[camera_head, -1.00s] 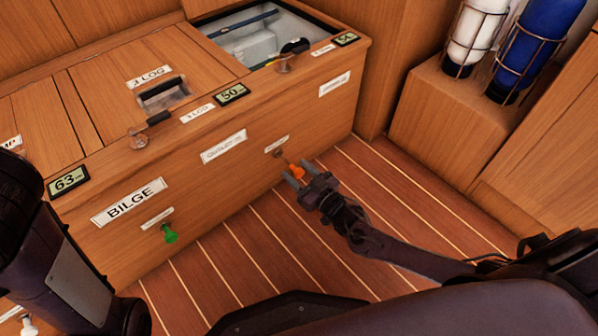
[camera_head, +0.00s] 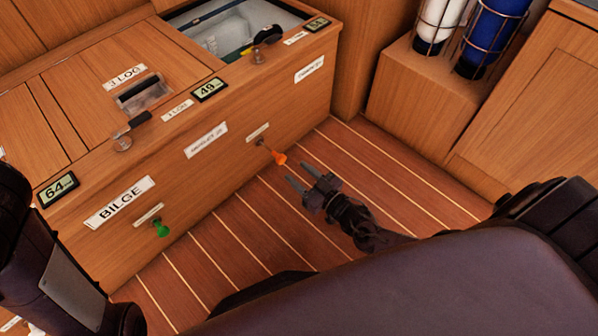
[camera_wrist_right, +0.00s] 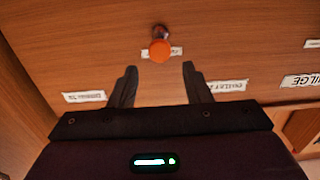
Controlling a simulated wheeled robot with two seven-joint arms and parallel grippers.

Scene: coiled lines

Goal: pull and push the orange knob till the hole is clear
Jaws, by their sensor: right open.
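The orange knob (camera_head: 279,158) sticks out on a short rod from the front face of the wooden locker, under a small white label. In the right wrist view the orange knob (camera_wrist_right: 160,50) shows beyond the fingertips, roughly midway between them. My right gripper (camera_head: 304,174) is open and empty, a little to the right of the knob and apart from it. Its two fingers also show in the right wrist view (camera_wrist_right: 160,72). My left arm shows at the left edge, but its gripper is not in view. I cannot make out the hole.
A green knob (camera_head: 161,228) sits lower left on the same face, below the BILGE label (camera_head: 120,201). An open hatch (camera_head: 228,32) lies in the locker top. Small displays (camera_head: 209,89) line the top edge. Caged bottles (camera_head: 492,38) stand at upper right. The striped floor is clear.

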